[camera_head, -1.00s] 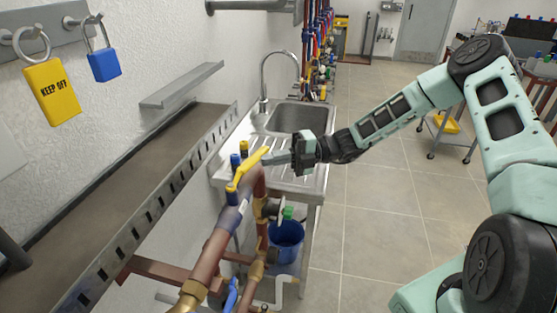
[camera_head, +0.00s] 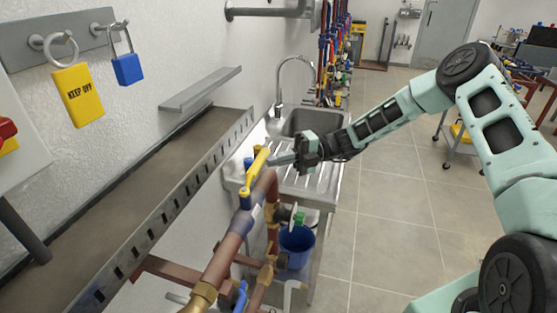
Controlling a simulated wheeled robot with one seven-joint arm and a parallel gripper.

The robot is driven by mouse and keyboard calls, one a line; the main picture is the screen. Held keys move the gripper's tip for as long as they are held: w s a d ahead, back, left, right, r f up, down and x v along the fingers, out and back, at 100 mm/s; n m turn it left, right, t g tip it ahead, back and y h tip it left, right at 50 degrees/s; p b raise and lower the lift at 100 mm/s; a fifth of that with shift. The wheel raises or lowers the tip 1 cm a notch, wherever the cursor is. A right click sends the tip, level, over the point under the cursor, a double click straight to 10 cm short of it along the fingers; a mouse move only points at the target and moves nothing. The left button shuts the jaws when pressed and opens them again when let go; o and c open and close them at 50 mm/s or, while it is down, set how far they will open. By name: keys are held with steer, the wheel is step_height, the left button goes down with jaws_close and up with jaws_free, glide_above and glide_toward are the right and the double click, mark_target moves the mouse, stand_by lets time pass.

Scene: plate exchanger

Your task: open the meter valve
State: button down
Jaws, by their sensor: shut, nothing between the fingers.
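A yellow lever handle (camera_head: 254,172) sits on a valve at the top of the copper pipe (camera_head: 222,257), in front of the sink. It slants up and away from me, slightly to the right. No label shows which valve is the meter valve. My gripper (camera_head: 273,161) is shut and empty. It reaches in from the right, with its fingertips at the right side of the lever's far end. They look close to or touching the lever; I cannot tell which.
A green-handled valve (camera_head: 298,218) and a blue bucket (camera_head: 297,246) are below the lever. A blue handle (camera_head: 240,295) is low by the pipes. The metal sink (camera_head: 305,121) stands behind. A slotted metal rail (camera_head: 160,205) runs along the left. Tiled floor (camera_head: 385,220) is free at right.

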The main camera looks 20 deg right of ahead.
steer(key=shift+w, duration=0.15)
steer(key=d+b, duration=0.6)
steer(key=d, duration=1)
steer(key=s+a+r+n+g+h, duration=0.1)
steer(key=s+a+n+g+h, duration=0.2)
steer(key=s+a+n+h, duration=0.45)
steer(key=s+a+n+g+h, duration=0.2)
steer(key=s+a+n+h, duration=0.2)
steer(key=s+a+n, duration=0.65)
steer(key=s+a+n+t+h, duration=0.2)
steer(key=s+n, duration=0.6)
steer(key=n, duration=0.4)
steer(key=s+a+n+t+h+b, duration=0.1)
steer(key=s+n+t+h, duration=0.3)
steer(key=n, duration=0.9)
steer(key=s, duration=0.3)
steer(key=shift+s+a, duration=0.35)
steer(key=shift+s, duration=0.05)
steer(key=shift+r, duration=0.1)
